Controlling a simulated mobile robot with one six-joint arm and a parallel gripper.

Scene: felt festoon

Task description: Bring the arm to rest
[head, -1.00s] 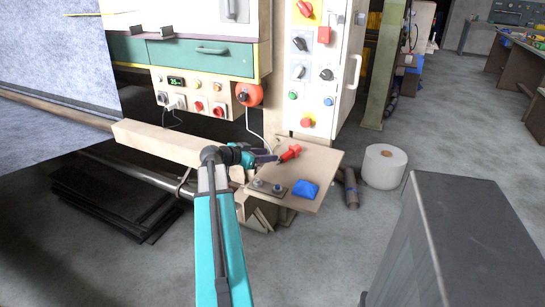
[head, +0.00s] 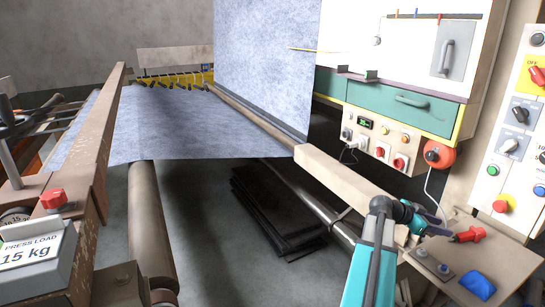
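My teal and black arm (head: 372,268) reaches up from the bottom right of the head view. My gripper (head: 445,230) is small and dark at its end, above the left part of a small tan shelf. A red tool-like piece (head: 468,235) lies just right of the fingertips. I cannot tell whether they touch it, or whether the fingers are open or shut.
The tan shelf (head: 510,262) also bears a blue block (head: 478,285) and small knobs. A control panel (head: 519,120) stands behind it. A felt sheet (head: 160,125) runs over rollers at left. Dark flat sheets (head: 270,215) lie on the floor.

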